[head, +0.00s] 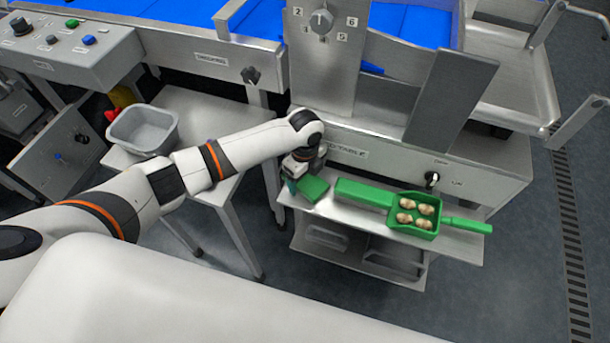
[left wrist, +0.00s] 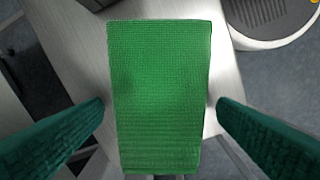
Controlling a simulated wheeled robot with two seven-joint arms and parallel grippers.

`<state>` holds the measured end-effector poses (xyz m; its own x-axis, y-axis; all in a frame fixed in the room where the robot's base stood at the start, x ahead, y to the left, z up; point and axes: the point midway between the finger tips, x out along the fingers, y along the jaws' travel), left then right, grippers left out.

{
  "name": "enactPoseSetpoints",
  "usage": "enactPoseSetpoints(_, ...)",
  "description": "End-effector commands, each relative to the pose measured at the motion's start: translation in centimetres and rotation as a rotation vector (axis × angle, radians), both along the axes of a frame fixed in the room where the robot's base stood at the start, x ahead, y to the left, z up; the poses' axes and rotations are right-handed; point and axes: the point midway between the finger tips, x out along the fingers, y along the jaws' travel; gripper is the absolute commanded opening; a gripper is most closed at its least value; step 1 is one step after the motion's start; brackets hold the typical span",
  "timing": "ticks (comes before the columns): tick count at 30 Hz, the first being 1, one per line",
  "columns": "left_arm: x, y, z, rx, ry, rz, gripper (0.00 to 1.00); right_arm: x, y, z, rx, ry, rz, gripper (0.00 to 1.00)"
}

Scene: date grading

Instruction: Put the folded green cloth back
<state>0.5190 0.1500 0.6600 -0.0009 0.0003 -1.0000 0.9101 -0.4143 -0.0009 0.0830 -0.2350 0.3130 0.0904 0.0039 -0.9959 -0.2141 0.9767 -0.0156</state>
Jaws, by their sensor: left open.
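The folded green cloth (head: 314,190) lies at the left end of the metal shelf (head: 345,214) in the head view. In the left wrist view the green cloth (left wrist: 160,95) fills the middle as a flat, textured rectangle. My left gripper (head: 294,182) is over the cloth's left side in the head view. In the left wrist view my left gripper (left wrist: 161,104) is open, with one teal finger on each side of the cloth and a visible gap to both. I cannot tell its exact height above the cloth. My right gripper is not in view.
A green scoop-like tray (head: 391,221) with several dates and a long green block (head: 364,193) sit right of the cloth on the shelf. A grey bin (head: 143,128) stands on a side table (head: 190,101) at left. The machine's front wall rises behind the shelf.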

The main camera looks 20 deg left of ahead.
Motion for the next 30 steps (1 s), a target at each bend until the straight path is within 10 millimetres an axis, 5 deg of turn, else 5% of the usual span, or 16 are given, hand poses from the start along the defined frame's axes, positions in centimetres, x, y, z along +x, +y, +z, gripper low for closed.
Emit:
enactPoseSetpoints(15, 0.1, 0.0, 10.0, -0.001, -0.002, 0.0, 0.81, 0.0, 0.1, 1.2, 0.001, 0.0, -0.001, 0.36)
enactPoseSetpoints(30, 0.0, 0.0, 11.7, 0.0, -0.001, 0.001, 0.81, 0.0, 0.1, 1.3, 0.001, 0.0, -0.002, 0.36)
